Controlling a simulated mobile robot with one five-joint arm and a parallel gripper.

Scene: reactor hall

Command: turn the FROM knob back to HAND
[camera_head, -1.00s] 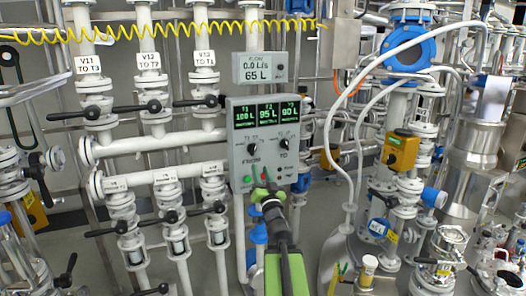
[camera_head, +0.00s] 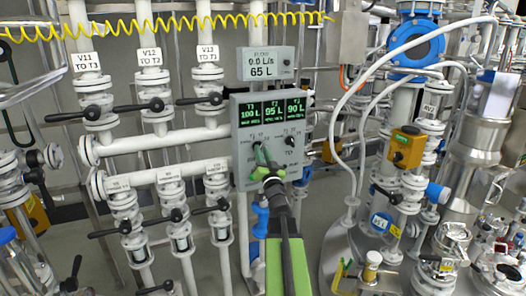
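The grey control panel (camera_head: 240,178) stands upright in the middle of the view. Its screens (camera_head: 271,111) read 100 L, 95 L and 90 L. The black TO knob (camera_head: 290,141) is to the right and uncovered.
A flow display (camera_head: 267,64) above the panel reads 0.0 L/s and 65 L. White valve pipes with black levers (camera_head: 139,107) stand to the left. A white hose (camera_head: 340,110) and a yellow box (camera_head: 404,148) are to the right. A yellow coiled cable (camera_head: 160,27) hangs above.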

